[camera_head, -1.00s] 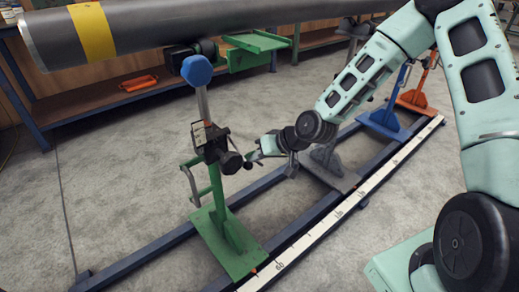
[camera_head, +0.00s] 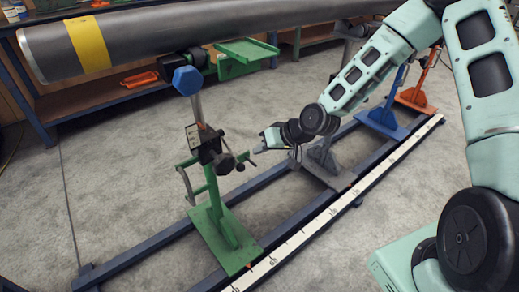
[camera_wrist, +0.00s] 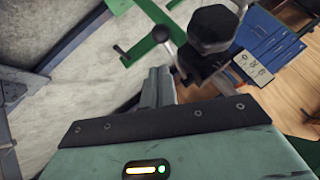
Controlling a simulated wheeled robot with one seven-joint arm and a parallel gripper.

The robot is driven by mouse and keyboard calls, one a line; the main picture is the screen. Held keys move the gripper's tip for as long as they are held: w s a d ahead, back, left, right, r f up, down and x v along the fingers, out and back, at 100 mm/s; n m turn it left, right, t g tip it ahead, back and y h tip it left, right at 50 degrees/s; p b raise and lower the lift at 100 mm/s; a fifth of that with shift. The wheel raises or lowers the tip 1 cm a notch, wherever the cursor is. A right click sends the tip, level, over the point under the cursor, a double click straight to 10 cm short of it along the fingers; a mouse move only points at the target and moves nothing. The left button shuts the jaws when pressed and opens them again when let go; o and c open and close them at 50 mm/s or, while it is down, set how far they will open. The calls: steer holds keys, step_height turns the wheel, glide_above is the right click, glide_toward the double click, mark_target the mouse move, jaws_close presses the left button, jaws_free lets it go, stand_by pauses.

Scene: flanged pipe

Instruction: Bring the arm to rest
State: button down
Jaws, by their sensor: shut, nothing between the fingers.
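My gripper (camera_head: 262,143) is at the end of my pale green arm, just right of the green stand (camera_head: 222,222) in the head view. It is shut and empty, with a visible gap between it and the black clamp (camera_head: 217,150) on that stand. In the wrist view my closed fingers (camera_wrist: 158,88) lie side by side, pointing toward a green bar. A dark knob and shaft of the stand (camera_wrist: 212,30) show to their right.
A grey pipe (camera_head: 200,32) with a yellow band crosses the top of the head view. Blue (camera_head: 387,118), orange (camera_head: 414,97) and grey (camera_head: 322,165) stands sit along dark rails beside a white scale (camera_head: 330,215). A bench with a shelf is behind. Open floor lies left.

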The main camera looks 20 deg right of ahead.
steer(key=s+f+p+v, duration=0.1)
steer(key=p+v, duration=0.1)
steer(key=v, duration=0.6)
steer(key=s+a+r+n+g+h, duration=0.2)
steer(key=s+a+r, duration=0.25)
steer(key=s, duration=0.45)
steer(key=s+a+r+n+g+h, duration=0.25)
steer(key=s+r, duration=0.25)
steer(key=s, duration=0.4)
steer(key=s+a+r+n+g+h, duration=0.2)
steer(key=s+a+r, duration=0.25)
steer(key=s, duration=0.45)
step_height(320, 180, up, 19)
steer(key=p, duration=1.9)
steer(key=shift+w+r, duration=0.2)
steer(key=shift+w, duration=0.1)
steer(key=shift+d+y, duration=0.1)
steer(key=shift+y, duration=0.15)
